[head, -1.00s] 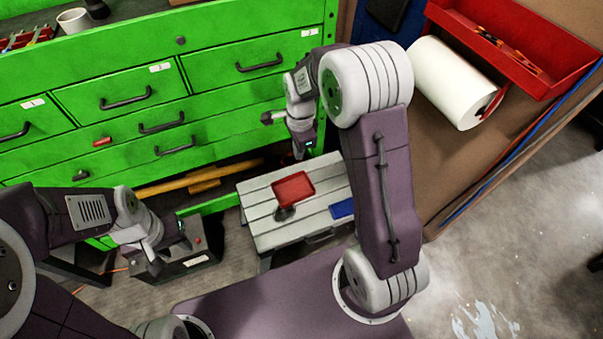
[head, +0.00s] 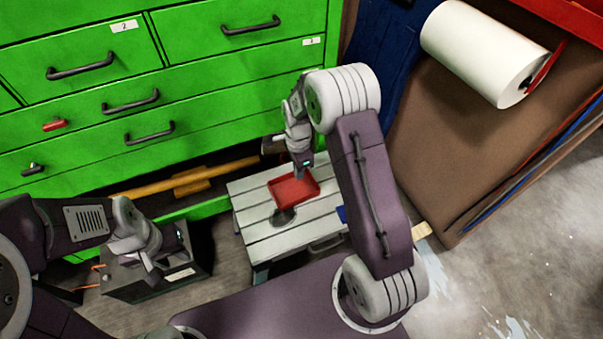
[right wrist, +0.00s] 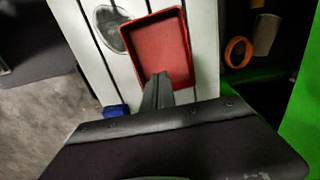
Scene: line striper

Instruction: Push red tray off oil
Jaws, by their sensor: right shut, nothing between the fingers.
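The red tray (head: 288,190) lies on a pale slatted bench (head: 249,215). A dark oil patch (head: 283,219) shows at the tray's near edge; whether it continues under the tray is hidden. In the right wrist view the tray (right wrist: 148,48) lies beside the oval oil patch (right wrist: 110,30). My right gripper (head: 303,171) is shut and empty, pointing down at the tray's far edge. In the right wrist view its fingertips (right wrist: 163,78) overlap the tray's edge; contact cannot be told. My left gripper (head: 160,262) hangs left of the bench, over a dark box, its opening unclear.
A blue object (right wrist: 115,111) lies on the bench near the tray. Green drawers (head: 200,80) stand behind the bench. A wooden handle (head: 190,178) lies at their foot. A paper roll (head: 485,50) is at the upper right. Open floor (head: 500,270) lies at the right.

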